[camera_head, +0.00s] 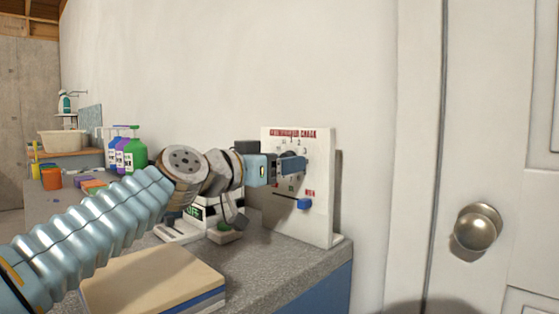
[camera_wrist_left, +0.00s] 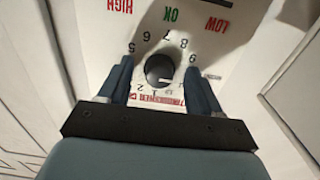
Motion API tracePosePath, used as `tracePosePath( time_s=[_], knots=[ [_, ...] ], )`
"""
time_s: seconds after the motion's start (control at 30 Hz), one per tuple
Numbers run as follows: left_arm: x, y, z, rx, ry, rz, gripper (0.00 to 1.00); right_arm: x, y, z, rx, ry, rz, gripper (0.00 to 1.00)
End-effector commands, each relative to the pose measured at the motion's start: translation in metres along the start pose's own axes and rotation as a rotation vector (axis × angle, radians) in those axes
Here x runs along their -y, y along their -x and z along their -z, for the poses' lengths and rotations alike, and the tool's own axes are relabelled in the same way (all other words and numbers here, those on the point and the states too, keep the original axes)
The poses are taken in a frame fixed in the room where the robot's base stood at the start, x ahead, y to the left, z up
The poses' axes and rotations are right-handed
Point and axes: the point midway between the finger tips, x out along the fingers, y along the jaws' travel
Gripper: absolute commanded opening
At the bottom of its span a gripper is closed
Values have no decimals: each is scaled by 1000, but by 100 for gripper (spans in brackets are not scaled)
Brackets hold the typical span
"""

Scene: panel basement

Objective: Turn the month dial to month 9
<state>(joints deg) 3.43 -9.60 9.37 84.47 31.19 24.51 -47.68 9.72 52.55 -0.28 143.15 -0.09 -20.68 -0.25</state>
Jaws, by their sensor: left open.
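The white panel (camera_head: 318,222) stands upright at the end of the counter, with red lettering along its top. Its dark round month dial (camera_wrist_left: 160,69) shows in the left wrist view, ringed by printed numbers that appear upside down; the 9 is at the dial's upper right. A small pale mark shows on the dial, but I cannot tell which month it points at. My left gripper (camera_head: 292,165) is at the panel front, its blue fingers open on either side of the dial; contact is unclear. In the head view the gripper hides most of the dial. My right gripper is not seen.
A blue slider (camera_head: 304,204) sits low on the panel. A device with a green display (camera_head: 193,211) stands beneath my left arm. A stack of boards (camera_head: 150,280) lies nearer. Bottles (camera_head: 136,155) stand farther back. A door with a round knob (camera_head: 477,228) is at right.

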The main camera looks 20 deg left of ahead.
Motion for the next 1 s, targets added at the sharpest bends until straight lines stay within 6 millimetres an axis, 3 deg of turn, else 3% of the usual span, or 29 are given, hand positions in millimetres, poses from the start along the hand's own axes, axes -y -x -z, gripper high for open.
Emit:
tracePosePath(
  time_s=[0.2, 0.53, 1.0],
  knots=[
    [0, 0, 0, 0, 0, 0, 60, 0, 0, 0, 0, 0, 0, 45],
    [0, 0, 0, 0, 0, 0, 10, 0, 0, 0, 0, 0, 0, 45],
    [0, 0, 0, 0, 135, 0, 8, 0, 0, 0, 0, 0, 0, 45]
  ],
)
